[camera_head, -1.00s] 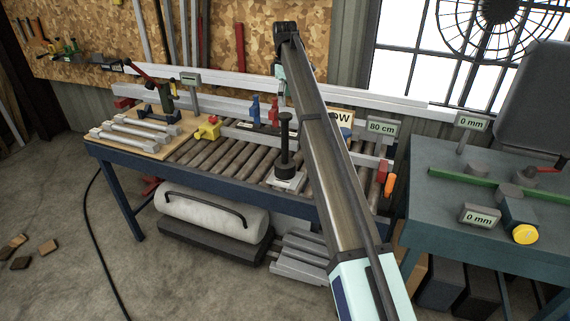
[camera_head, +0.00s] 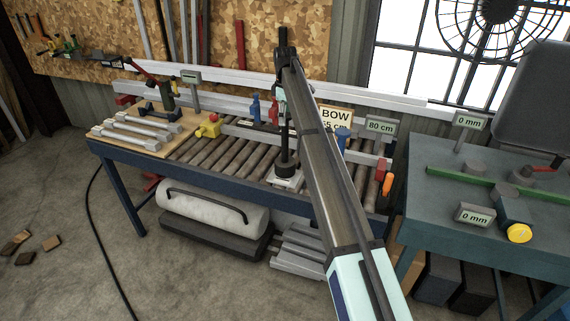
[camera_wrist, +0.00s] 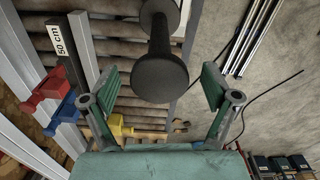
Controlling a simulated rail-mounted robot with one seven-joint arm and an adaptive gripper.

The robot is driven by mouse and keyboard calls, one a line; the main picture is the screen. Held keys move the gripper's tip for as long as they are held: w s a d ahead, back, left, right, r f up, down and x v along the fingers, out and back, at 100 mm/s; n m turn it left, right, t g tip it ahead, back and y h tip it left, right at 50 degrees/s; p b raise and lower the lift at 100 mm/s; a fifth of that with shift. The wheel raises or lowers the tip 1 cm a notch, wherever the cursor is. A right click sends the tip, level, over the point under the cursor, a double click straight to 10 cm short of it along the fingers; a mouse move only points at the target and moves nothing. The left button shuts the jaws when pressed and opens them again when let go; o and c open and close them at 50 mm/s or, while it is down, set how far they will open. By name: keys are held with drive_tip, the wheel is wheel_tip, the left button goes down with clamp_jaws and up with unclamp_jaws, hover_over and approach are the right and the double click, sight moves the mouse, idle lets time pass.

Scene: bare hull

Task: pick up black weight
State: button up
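The black weight (camera_head: 286,167) stands upright on a pale plate (camera_head: 288,181) on the roller table. In the head view my arm and gripper (camera_head: 282,95) are over it, and its upper part is hard to tell from them. In the wrist view the weight (camera_wrist: 160,75) shows a round knob end and a narrower stem. It lies between the two green fingers of my gripper (camera_wrist: 160,93), which are spread wide. A gap shows on both sides, and no finger touches the weight.
The roller table (camera_head: 222,168) has a yellow item (camera_head: 208,127) and blue and red clamps (camera_head: 256,109) near the weight. Sign posts (camera_head: 379,128) stand behind and to the right. Long metal profiles lie along the back. A second bench (camera_head: 455,210) is at the right.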

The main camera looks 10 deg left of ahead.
clamp_jaws()
drive_tip(key=shift+r, duration=0.15)
